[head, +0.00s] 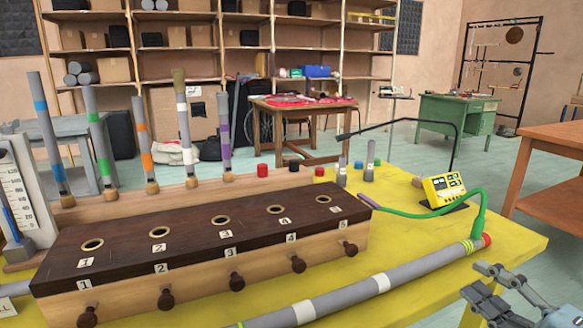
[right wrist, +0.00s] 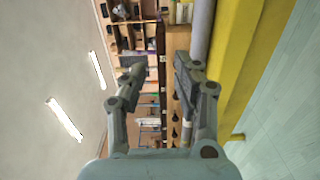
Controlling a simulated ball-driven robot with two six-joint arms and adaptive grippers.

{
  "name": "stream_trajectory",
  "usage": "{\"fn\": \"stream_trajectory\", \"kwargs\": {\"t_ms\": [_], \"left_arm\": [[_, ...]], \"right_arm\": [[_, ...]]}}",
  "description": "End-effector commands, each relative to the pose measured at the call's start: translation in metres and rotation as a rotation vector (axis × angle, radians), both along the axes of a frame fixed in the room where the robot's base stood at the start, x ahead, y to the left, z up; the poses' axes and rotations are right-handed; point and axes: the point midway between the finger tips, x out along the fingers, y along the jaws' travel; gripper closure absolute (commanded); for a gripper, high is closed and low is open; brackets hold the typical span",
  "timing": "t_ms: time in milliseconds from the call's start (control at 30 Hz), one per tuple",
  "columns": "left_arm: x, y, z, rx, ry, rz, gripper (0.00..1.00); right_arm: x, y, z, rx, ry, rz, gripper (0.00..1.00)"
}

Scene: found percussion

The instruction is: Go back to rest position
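My right gripper (head: 480,280) is at the lower right of the head view, beside the yellow table's right front edge, with its fingers apart and nothing between them. The right wrist view also shows this gripper (right wrist: 158,73) open and empty. My left gripper is not in view. A long wooden box with a dark top (head: 190,240) stands on the yellow table (head: 415,262). Its top has numbered holes and its front has several dark knobs. Tubes with coloured bands stand upright in a row behind it.
A grey pipe (head: 340,296) lies along the table front, with a green hose (head: 477,218) at its right end. A yellow meter (head: 443,187) stands behind it. A wooden table (head: 553,147) stands at the right. Open floor lies between it and the yellow table.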

Motion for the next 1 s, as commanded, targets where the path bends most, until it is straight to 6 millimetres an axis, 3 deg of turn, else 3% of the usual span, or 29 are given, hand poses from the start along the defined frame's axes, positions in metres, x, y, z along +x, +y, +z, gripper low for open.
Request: {"fn": "stream_trajectory", "kwargs": {"t_ms": [67, 367, 467, 667, 767, 867, 1000], "left_arm": [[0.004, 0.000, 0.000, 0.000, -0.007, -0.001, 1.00], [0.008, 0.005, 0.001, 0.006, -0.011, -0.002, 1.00], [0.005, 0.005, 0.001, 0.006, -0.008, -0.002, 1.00], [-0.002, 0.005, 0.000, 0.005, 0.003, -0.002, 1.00], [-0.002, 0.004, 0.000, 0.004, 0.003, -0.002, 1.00], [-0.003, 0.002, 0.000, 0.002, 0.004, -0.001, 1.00], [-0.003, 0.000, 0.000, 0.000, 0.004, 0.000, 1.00]], "right_arm": [[0.004, 0.002, -0.002, 0.024, -0.003, -0.018, 0.69], [0.001, -0.014, -0.059, 0.080, 0.106, -0.106, 0.69], [-0.003, -0.022, -0.087, 0.115, 0.166, -0.149, 0.69], [-0.025, -0.038, -0.164, 0.226, 0.343, -0.271, 0.69], [-0.048, -0.044, -0.216, 0.309, 0.467, -0.359, 0.69], [-0.089, -0.047, -0.283, 0.422, 0.634, -0.483, 0.69], [-0.169, -0.038, -0.370, 0.595, 0.881, -0.690, 0.69]]}}
